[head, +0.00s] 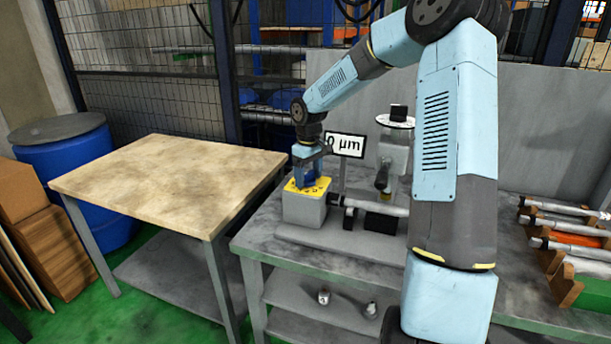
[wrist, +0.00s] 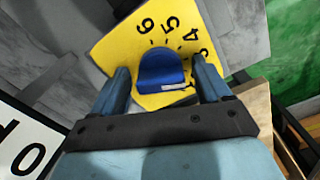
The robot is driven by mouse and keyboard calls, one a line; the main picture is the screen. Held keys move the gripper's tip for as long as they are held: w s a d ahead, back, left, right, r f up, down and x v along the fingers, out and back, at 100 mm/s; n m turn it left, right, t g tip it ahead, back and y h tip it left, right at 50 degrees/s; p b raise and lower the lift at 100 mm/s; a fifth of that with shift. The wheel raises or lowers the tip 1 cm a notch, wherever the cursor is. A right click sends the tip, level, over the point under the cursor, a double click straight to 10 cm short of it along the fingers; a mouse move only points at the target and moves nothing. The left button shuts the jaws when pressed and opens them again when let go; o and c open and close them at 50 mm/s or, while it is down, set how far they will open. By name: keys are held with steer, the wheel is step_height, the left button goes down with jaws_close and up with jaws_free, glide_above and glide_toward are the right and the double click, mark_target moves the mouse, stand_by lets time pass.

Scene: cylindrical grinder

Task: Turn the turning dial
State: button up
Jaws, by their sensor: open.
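The turning dial is a blue knob (wrist: 162,72) with a white mark, on a yellow plate (wrist: 115,48) with black numbers, among them 4, 5 and 6. The yellow plate (head: 294,187) tops a grey block on the bench in the head view, where the knob is largely hidden by my gripper. My gripper (wrist: 160,85) is open, with one blue finger on each side of the knob. It points down over the plate. A gap shows between each finger and the knob in the wrist view, so I see no clear contact.
A sign reading "0 µm" (head: 345,145) stands just behind my gripper. A grey cylindrical shaft (head: 375,206) lies to the right of the block. A wooden-topped table (head: 165,180) is at left, its top clear. Several shafts lie in a rack (head: 565,290) at right.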

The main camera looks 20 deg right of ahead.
mark_target(309, 171)
steer(key=c, duration=1)
steer(key=shift+r+n, duration=0.1)
steer(key=shift+n, duration=0.7)
steer(key=shift+d, duration=0.1)
steer(key=o, duration=1)
step_height(309, 171, up, 14)
steer(key=shift+f, duration=0.2)
